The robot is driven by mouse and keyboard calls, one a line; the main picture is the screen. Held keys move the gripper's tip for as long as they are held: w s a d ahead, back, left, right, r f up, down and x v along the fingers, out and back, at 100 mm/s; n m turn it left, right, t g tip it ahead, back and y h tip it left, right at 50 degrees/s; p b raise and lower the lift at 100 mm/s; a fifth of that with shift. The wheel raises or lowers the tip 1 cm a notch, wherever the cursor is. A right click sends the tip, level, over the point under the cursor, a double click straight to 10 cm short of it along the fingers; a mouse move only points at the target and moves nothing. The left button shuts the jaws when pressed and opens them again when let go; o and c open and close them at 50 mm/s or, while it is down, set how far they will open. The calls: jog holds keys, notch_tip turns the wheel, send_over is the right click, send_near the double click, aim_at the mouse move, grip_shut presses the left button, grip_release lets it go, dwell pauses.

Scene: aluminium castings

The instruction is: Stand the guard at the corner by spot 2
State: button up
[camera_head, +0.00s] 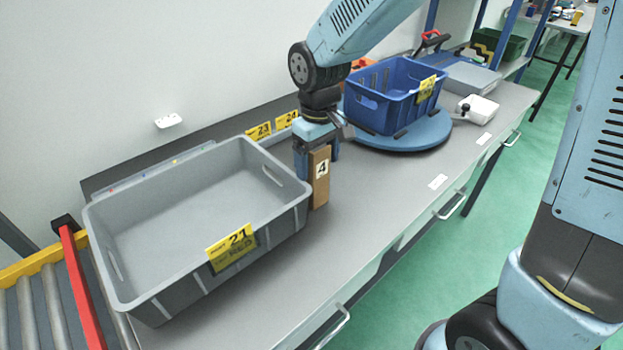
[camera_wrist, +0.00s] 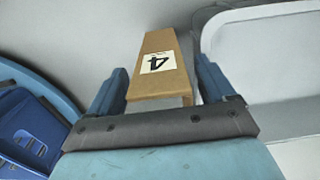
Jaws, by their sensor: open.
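The guard (camera_head: 319,180) is a brown cardboard angle piece with a white label reading 4. It stands upright on the grey bench, close to the right end of a grey crate. My gripper (camera_head: 317,163) is above and around its upper part, pointing down. In the wrist view the guard (camera_wrist: 158,72) lies between my two blue fingers (camera_wrist: 160,70), which are open, with a visible gap at the right finger. Contact at the left finger is unclear. No mark reading 2 alone is legible; blank-looking white tags (camera_head: 437,181) lie along the bench's front edge.
The grey crate (camera_head: 135,300) labelled 21 fills the bench's left part. A blue crate (camera_head: 371,117) stands on a round blue turntable (camera_head: 420,139) to the right. Labels 23 (camera_head: 258,131) and 24 (camera_head: 286,120) are behind. Bench in front of the guard is clear.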

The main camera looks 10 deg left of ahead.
jog(key=shift+f, duration=0.35)
jog(key=shift+r, duration=0.1)
jog(key=c, duration=1.1)
